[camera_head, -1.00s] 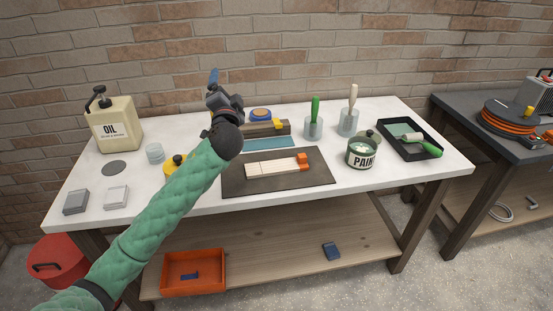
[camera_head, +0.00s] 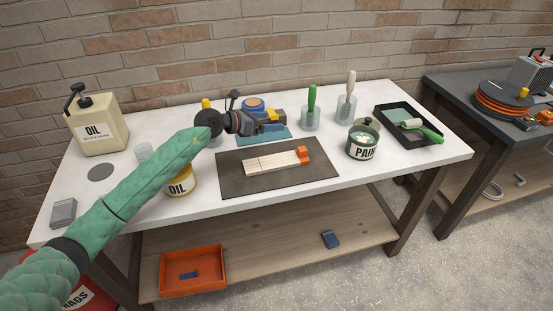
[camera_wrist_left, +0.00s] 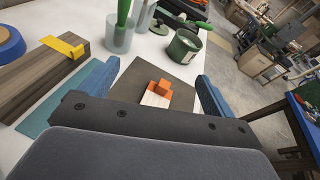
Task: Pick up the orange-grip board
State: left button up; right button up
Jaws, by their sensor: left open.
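The orange-grip board (camera_head: 272,162) is a pale wooden strip with an orange grip at its right end. It lies flat on a dark mat (camera_head: 235,185) on the white table. My left gripper (camera_head: 272,127) is open and empty, above and behind the board, over the blue mat. In the left wrist view the board (camera_wrist_left: 157,98) shows between the two blue fingers, further off, with its orange grip up. The wrist body hides part of the board there. My right gripper is not in view.
Behind my gripper stand a wooden block with a yellow piece (camera_wrist_left: 62,47) and a blue disc (camera_head: 252,103). Right of the mat are a paint can (camera_head: 362,145), brush cups and a black tray (camera_head: 385,124). Left are an oil can (camera_head: 180,181) and an oil jug (camera_head: 100,125).

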aim_at(277, 160)
pick_arm(q)
jog(key=f, duration=0.1)
jog(key=s+a+f+m+g+y, duration=0.1)
jog(key=f, duration=0.1)
jog(key=a+f+m+g+y, duration=0.1)
jog(key=f, duration=0.1)
jog(key=shift+s+f, duration=0.15)
jog(key=shift+f, duration=0.05)
jog(key=s+f+g+y, duration=0.1)
jog(key=s+a+f+m+g+y, duration=0.1)
jog(key=f, duration=0.1)
jog(key=shift+s+a+m, duration=0.15)
jog(key=shift+s+m, duration=0.15)
jog(key=shift+s, duration=0.1)
jog(key=shift+s+f, duration=0.1)
jog(key=shift+f, duration=0.05)
jog(key=shift+p+x, duration=0.6)
jog(key=shift+x, duration=0.6)
jog(key=p+x, duration=0.3)
jog(key=x, duration=0.1)
jog(key=shift+d, duration=0.25)
jog(key=shift+d+f+p, duration=0.25)
jog(key=shift+f+p, duration=0.05)
jog(key=shift+f, duration=0.05)
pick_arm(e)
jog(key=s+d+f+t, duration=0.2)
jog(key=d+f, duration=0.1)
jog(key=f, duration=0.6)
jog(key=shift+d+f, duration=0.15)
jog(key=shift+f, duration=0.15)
